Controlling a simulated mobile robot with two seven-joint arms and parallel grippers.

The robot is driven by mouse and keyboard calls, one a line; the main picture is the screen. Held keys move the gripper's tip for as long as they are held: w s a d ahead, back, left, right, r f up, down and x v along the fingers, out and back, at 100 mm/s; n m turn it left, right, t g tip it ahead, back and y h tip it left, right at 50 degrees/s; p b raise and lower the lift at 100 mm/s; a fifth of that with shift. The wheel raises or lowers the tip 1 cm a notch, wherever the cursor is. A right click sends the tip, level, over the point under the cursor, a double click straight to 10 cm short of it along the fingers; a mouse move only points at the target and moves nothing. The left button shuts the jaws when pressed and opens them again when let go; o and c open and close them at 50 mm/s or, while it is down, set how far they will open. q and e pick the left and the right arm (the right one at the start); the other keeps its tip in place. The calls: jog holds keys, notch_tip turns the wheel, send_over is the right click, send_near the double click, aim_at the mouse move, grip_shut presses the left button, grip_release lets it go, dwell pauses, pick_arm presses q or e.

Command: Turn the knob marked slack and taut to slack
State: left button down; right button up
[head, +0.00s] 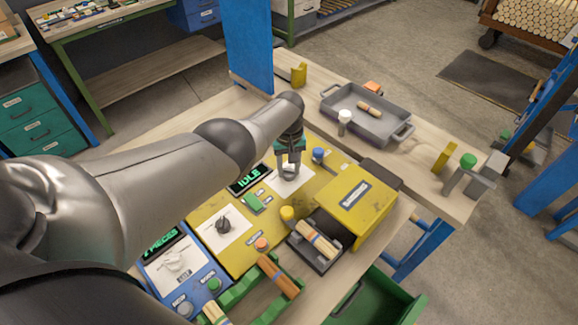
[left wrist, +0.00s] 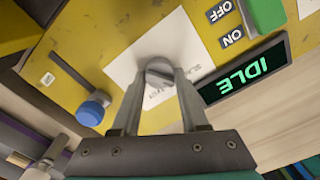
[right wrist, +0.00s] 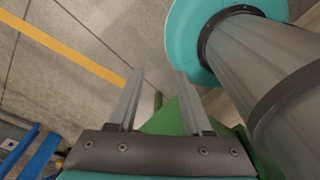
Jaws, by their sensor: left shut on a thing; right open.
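My left gripper (head: 289,166) reaches down to a white plate (head: 302,184) on the yellow panel, beside the IDLE display (head: 250,180). In the left wrist view its fingers (left wrist: 160,76) are shut on a grey knob (left wrist: 158,66) that stands on this white plate (left wrist: 182,38). The plate's lettering is partly hidden by the fingers and too small to read surely, so I cannot tell the knob's setting. My right gripper (right wrist: 155,82) is open and empty. It does not show in the head view.
A yellow box (head: 355,205) stands right of the panel. A grey tray (head: 372,122) lies behind.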

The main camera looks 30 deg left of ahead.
aim_at(288, 169)
pick_arm(q)
jog(key=shift+n, duration=1.1)
jog(key=shift+c, duration=2.1)
grip_release()
notch_tip(288, 169, up, 8)
jog(key=p, duration=0.6)
jog(key=shift+f, duration=0.25)
notch_tip(288, 169, up, 8)
jog(key=p, duration=0.3)
jog(key=shift+p, duration=0.4)
